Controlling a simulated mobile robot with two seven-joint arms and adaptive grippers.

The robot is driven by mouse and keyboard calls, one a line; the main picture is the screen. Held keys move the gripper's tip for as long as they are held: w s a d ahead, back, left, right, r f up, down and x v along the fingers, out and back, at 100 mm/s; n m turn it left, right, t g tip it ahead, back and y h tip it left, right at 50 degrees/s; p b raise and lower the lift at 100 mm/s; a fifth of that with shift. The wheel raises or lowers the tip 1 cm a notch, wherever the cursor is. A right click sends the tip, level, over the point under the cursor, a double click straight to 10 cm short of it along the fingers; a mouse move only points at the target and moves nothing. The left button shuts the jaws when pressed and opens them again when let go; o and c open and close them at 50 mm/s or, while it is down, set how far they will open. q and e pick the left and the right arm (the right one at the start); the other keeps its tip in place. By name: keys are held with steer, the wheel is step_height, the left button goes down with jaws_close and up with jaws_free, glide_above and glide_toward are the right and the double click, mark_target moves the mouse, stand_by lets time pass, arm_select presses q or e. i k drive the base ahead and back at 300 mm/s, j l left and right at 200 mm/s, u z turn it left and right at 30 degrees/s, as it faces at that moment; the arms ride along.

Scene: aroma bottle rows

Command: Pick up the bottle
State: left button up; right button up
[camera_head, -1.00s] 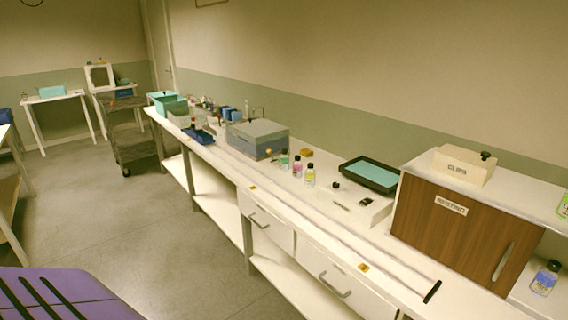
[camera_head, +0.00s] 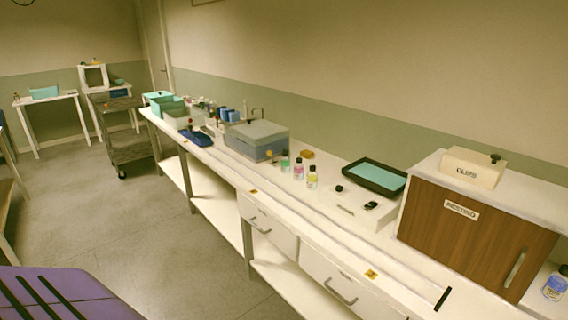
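Several small bottles stand upright on the long white bench. A green-labelled bottle (camera_head: 285,161), a pink-labelled bottle (camera_head: 298,169) and a yellow-labelled bottle (camera_head: 312,177) form a short row right of the grey box. A blue-labelled bottle (camera_head: 555,285) stands at the far right, beside the wooden cabinet. Which bottle the task means cannot be told. Neither of my grippers shows in the view.
The white bench (camera_head: 235,172) runs along the wall. On it are a grey-blue box (camera_head: 257,140), a black tray with a teal inside (camera_head: 375,177), and a wooden cabinet (camera_head: 470,235) bearing a clips box (camera_head: 472,168). A dark cart (camera_head: 124,135) stands behind.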

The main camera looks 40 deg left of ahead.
mark_target(285, 161)
steer(key=i+j, duration=0.15)
steer(key=j, duration=0.65)
steer(key=i+j+z, duration=0.15)
steer(key=j, duration=0.6)
steer(key=i+j, duration=0.1)
steer(key=j, duration=0.7)
steer(key=i+j+z, duration=0.15)
steer(key=j, duration=0.65)
